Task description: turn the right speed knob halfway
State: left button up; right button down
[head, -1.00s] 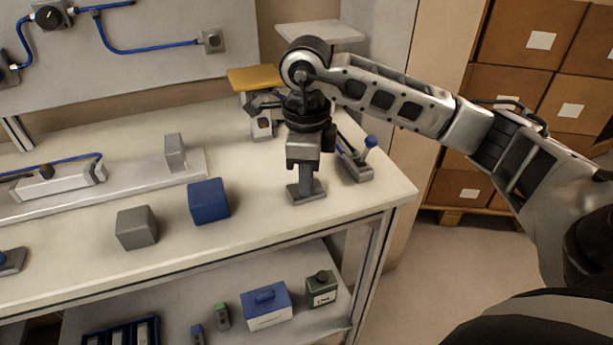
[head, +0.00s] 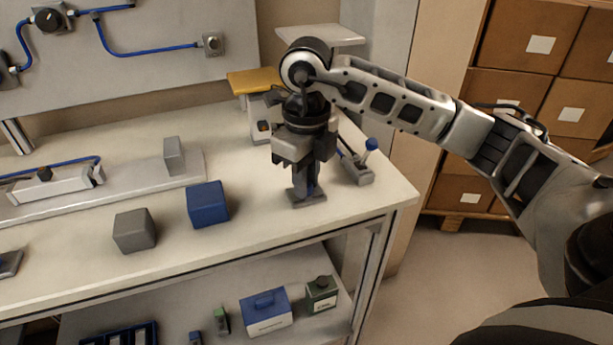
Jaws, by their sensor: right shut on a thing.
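My right gripper (head: 305,190) reaches down at the right end of the workbench, its fingers just above a small grey base plate (head: 318,199). The gripper is shut on the part that stands on this plate, which I take to be the right speed knob. The fingers cover most of that part, so its shape and its angle cannot be read. My left gripper is not in view.
A lever with a blue ball tip (head: 371,144) stands close on the right. A yellow-topped block (head: 255,81) is behind. A blue cube (head: 207,204) and a grey cube (head: 134,230) lie to the left. The bench front between is clear.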

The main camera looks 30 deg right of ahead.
jog(key=c, duration=1.3)
grip_release()
pick_arm(q)
jog(key=p, duration=0.1)
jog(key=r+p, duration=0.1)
jog(key=p, duration=0.1)
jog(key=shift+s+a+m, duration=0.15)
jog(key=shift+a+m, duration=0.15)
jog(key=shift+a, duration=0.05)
pick_arm(e)
notch_tip(320, 180, up, 16)
